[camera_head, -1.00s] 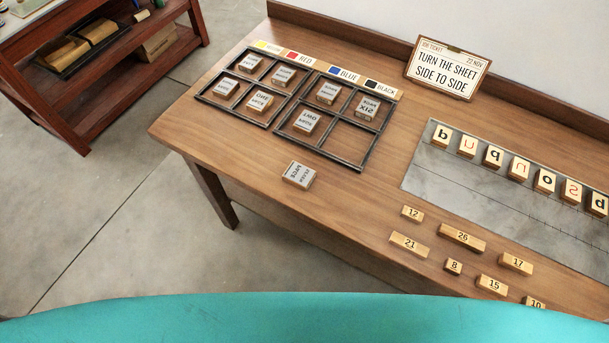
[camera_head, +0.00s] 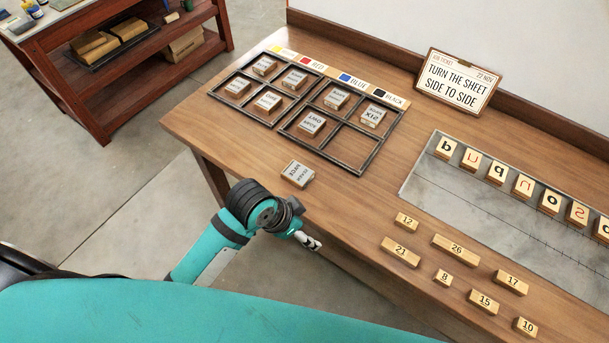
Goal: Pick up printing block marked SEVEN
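A loose grey-faced printing block (camera_head: 298,173) lies flat on the wooden table near its front edge, outside the frames. Its lettering is small and turned; I cannot read it surely as SEVEN. Similar blocks sit in the dark divided frames, among them one that seems to read SIX (camera_head: 373,116) and one that seems to read TWO (camera_head: 311,123). My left gripper (camera_head: 311,242) is just off the table's front edge, in front of the loose block and apart from it. It holds nothing visible, and its finger opening is too small to judge. My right gripper is out of view.
The right frame (camera_head: 368,166) has an empty front right compartment. Numbered wooden pieces (camera_head: 401,251) lie at the front right, beside a metal plate (camera_head: 425,178) with letter blocks. A job ticket sign (camera_head: 457,80) stands behind. The table around the loose block is clear.

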